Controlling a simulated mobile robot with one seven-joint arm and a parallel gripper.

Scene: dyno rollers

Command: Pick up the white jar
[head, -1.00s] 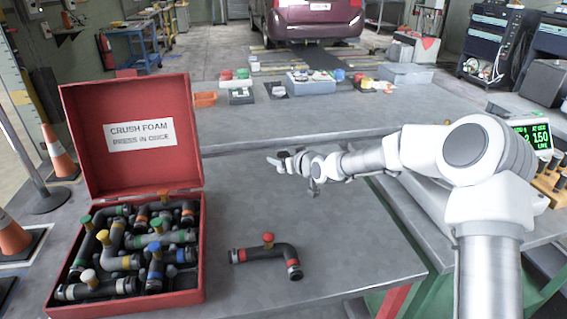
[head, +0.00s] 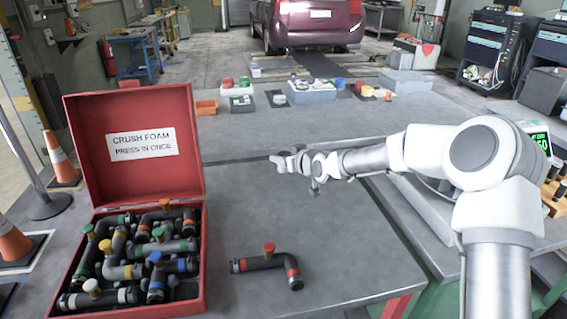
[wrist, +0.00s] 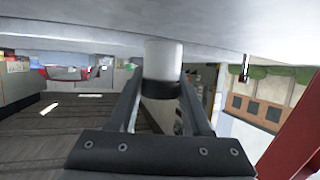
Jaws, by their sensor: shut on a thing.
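The white jar (wrist: 164,60) is a small pale cylinder with a dark band at its lower end in the wrist view. It sits between the two fingers of my gripper (wrist: 163,86), which is shut on it. The jar's upper end in the picture lies against or very near a large grey surface, and I cannot tell whether they touch. In the head view my gripper (head: 282,161) is small, over the grey table (head: 330,215). The jar is too small there to make out clearly.
An open red box (head: 200,235) of pipe pieces stands at the left, its lid upright. A loose black elbow pipe (head: 262,263) lies at the table's front. Orange (head: 206,107) and grey (head: 312,93) trays line the back.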

